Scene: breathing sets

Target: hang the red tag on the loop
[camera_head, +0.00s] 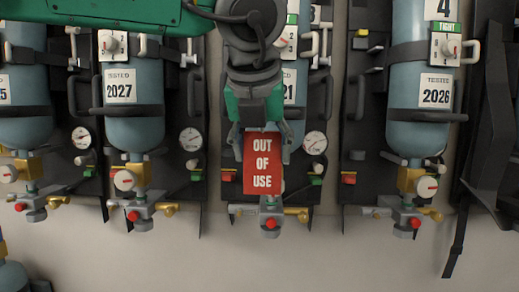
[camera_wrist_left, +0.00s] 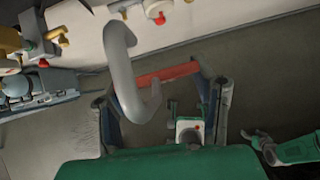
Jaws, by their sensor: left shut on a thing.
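The red tag (camera_head: 262,180), marked "OUT OF USE", hangs upright below my left gripper (camera_head: 262,145), which is shut on its upper part. In the head view the tag is in front of the lower part of the middle breathing set, just above its valve (camera_head: 270,221). In the left wrist view the tag (camera_wrist_left: 168,75) shows nearly edge-on between the fingers of the left gripper (camera_wrist_left: 165,112). A thick grey hook-shaped piece (camera_wrist_left: 122,70) is close there; I cannot tell what it joins. I cannot make out the loop for sure. My right gripper (camera_wrist_left: 262,145) seems to show at the lower right.
Blue cylinders marked 2027 (camera_head: 120,125) and 2026 (camera_head: 420,75) stand either side on dark backplates. Gauges (camera_head: 315,142), valves and pale handles stick out. A dark strap (camera_head: 455,245) hangs at the right. The pale wall below is mostly clear.

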